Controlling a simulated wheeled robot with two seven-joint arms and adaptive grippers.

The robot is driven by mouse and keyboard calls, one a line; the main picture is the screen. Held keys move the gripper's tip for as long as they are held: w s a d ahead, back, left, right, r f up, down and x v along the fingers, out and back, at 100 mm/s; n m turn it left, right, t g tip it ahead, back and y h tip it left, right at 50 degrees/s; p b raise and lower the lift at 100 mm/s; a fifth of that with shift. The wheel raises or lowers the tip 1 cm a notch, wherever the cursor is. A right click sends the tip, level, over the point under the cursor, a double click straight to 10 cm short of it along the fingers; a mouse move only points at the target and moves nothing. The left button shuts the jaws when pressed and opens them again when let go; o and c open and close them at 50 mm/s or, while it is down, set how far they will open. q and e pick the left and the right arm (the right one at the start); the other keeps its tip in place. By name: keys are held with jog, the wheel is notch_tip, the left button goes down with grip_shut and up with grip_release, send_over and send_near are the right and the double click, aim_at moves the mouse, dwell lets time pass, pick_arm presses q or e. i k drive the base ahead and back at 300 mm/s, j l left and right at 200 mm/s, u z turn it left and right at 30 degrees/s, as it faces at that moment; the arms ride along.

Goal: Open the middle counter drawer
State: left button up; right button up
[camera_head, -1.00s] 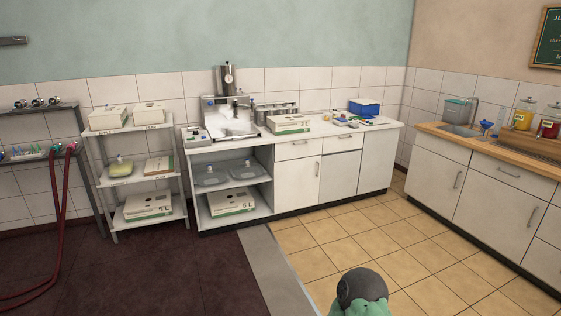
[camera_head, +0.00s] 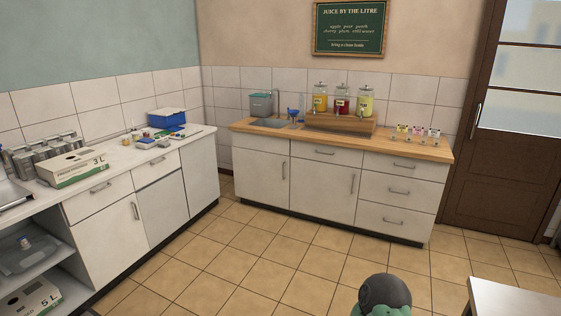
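The wooden-topped counter (camera_head: 340,140) stands against the back wall with white fronts. All these drawers look closed, each with a metal bar handle. The white counter on the left also has two drawers under its top, a left one (camera_head: 100,194) and a right one (camera_head: 156,168), both closed. Neither of my grippers is in view.
Juice jars (camera_head: 342,102) stand on a wooden stand on the counter, with small coloured items (camera_head: 416,132) to the right. A white table corner (camera_head: 510,298) juts in at lower right. The tiled floor (camera_head: 270,252) before the counter is clear. A brown door (camera_head: 505,150) stands at right.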

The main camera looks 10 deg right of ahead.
aim_at(412, 193)
jog(key=i+l+z, duration=0.25)
jog(key=i+z, duration=0.15)
jog(key=i, duration=0.2)
jog(key=i+z, duration=0.4)
jog(key=i, duration=0.25)
jog(key=i+j+z, duration=0.1)
jog(key=i+z, duration=0.3)
jog(key=i, duration=0.9)
jog(key=i+l, duration=0.1)
jog(key=i, duration=0.55)
jog(key=i+l+u, duration=0.1)
jog(key=i, duration=0.6)
jog(key=i+u, duration=0.15)
jog(key=i, duration=0.2)
jog(key=i+l+u, duration=0.1)
jog(key=i+l, duration=0.1)
jog(key=i, duration=0.1)
